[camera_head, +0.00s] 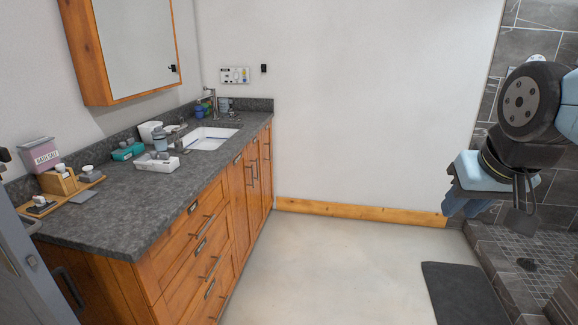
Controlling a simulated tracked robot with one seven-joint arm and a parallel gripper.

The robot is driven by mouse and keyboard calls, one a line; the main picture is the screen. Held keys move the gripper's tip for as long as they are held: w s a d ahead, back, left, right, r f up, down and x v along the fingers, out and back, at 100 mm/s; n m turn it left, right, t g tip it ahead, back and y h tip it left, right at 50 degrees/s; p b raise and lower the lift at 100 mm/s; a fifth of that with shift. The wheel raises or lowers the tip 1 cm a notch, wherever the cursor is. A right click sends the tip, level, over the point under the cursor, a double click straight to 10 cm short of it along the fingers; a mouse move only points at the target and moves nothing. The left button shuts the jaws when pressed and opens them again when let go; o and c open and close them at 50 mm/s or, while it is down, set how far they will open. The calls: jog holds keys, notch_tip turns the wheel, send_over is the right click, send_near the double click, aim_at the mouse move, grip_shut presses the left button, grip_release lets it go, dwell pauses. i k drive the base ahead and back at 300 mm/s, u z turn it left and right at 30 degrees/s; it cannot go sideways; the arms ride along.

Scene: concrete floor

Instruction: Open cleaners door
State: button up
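A wooden vanity cabinet (185,262) runs along the left wall under a dark stone counter. Its front has drawers (205,245) on the nearer part and tall doors (252,180) with bar handles at the far part; these all look shut. Small label plates sit on the fronts, but I cannot read them, so I cannot tell which door is the cleaners door. My gripper (487,212) hangs at the right, pointing down, well apart from the cabinet. It touches nothing I can see, and its finger opening is not clear.
The counter (120,208) holds a sink (208,138), a pink bath salt box (40,154), a wooden tray and small bottles. A mirror cabinet (135,45) hangs above. A dark mat (462,292) and a tiled shower step lie at right. The floor between is clear.

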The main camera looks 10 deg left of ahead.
aim_at(237, 170)
jog(key=i, duration=1.1)
jog(key=u, duration=0.55)
jog(key=i, duration=0.6)
jog(key=u, duration=0.35)
jog(key=k, duration=0.9)
jog(key=u, duration=0.2)
jog(key=i, duration=0.9)
jog(key=z, duration=0.1)
